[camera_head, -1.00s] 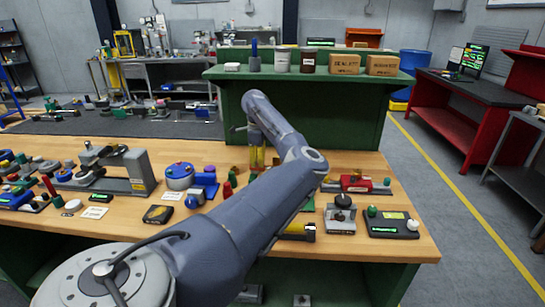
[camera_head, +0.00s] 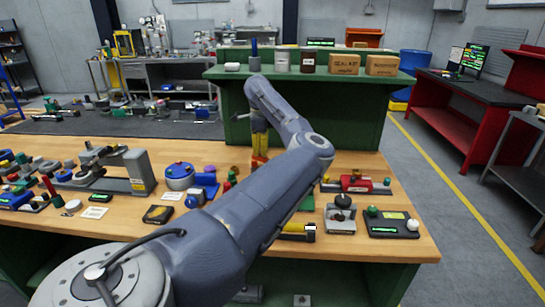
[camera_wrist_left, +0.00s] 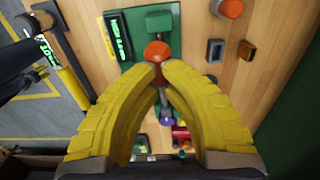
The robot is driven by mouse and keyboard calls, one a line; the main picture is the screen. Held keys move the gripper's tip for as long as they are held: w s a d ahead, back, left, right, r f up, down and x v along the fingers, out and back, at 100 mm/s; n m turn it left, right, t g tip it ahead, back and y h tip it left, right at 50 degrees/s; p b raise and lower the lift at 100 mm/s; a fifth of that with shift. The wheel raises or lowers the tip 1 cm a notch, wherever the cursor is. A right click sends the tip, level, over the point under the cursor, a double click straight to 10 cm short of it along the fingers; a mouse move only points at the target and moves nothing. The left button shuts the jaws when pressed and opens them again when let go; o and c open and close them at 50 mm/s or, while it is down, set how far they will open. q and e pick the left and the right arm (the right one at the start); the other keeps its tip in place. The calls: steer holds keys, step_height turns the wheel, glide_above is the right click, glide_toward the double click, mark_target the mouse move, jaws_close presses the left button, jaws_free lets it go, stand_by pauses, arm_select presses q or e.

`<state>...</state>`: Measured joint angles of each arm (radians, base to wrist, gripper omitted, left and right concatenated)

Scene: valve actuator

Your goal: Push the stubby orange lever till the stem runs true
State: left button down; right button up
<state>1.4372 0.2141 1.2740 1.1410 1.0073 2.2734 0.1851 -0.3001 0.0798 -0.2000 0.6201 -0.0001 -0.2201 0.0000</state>
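In the wrist view an orange round knob (camera_wrist_left: 157,50) shows just beyond my yellow fingertips, over a green base plate (camera_wrist_left: 130,82). I cannot tell for sure that it is the stubby orange lever. My left gripper (camera_wrist_left: 161,70) has its fingertips drawn nearly together, with a red part showing in the narrow gap. I cannot tell whether the tips touch the knob or the red part. In the head view my left gripper (camera_head: 260,153) points down at the back of the bench, in front of the green riser. The stem is not clearly seen. My right gripper is not in view.
The wooden bench (camera_head: 225,225) holds a blue-topped round unit (camera_head: 180,176), a grey clamp fixture (camera_head: 138,172), a red device (camera_head: 355,184) and a dark green panel (camera_head: 390,224). A green shelf riser (camera_head: 345,115) rises behind my gripper. In the wrist view a small display (camera_wrist_left: 119,36) stands beside the knob.

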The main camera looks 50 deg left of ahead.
arm_select(q)
steer(key=shift+w+d+r, duration=0.15)
steer(key=shift+r, duration=0.65)
steer(key=shift+w+d+r, duration=0.1)
steer(key=shift+r, duration=0.75)
steer(key=shift+w+d+r, duration=0.15)
steer(key=shift+r, duration=0.65)
steer(key=shift+r, duration=0.15)
steer(key=shift+r, duration=2.4)
